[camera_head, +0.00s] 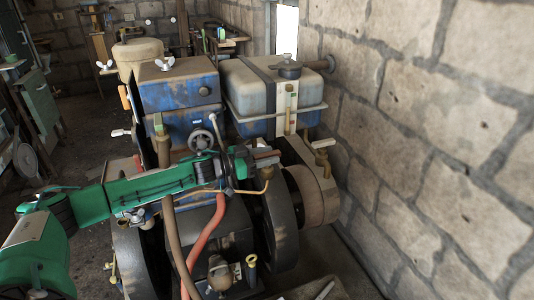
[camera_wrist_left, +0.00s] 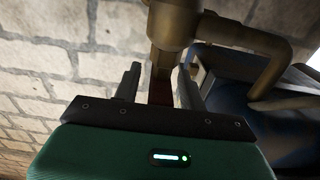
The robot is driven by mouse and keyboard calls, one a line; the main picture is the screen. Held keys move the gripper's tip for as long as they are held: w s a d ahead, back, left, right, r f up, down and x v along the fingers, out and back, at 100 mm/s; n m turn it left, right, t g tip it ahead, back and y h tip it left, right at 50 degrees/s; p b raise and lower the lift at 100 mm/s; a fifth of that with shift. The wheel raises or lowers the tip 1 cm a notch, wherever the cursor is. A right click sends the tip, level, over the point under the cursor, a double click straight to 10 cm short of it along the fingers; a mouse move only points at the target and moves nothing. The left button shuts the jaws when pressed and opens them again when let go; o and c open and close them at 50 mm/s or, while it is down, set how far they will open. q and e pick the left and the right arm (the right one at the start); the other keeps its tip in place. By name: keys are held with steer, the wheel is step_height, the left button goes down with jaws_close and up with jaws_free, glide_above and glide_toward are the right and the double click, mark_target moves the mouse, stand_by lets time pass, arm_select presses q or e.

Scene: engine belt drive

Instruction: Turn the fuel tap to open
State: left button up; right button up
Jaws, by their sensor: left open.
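My left gripper (camera_head: 262,158) reaches in from the left, over the engine and in front of the fuel tank (camera_head: 247,92). Its jaws are open. In the left wrist view, the dark red lever of the fuel tap (camera_wrist_left: 160,84) lies between the two fingers (camera_wrist_left: 158,88), with a gap visible beside it. The tap's brass body (camera_wrist_left: 172,24) is just beyond the fingertips, with a brass pipe bending off to the right. In the head view, the brass tap (camera_head: 267,172) shows below the gripper and the lever is partly hidden. My right gripper is not in view.
The blue engine block (camera_head: 181,91) stands left of the tank. Dark wheels (camera_head: 281,222) and a red hose (camera_head: 205,245) are below. A stone wall (camera_head: 430,130) runs close along the right. Another brass fitting (camera_head: 322,155) stands near the wall.

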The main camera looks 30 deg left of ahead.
arm_select(q)
steer(key=shift+w+d, duration=0.1)
steer(key=shift+c, duration=0.4)
jaws_close()
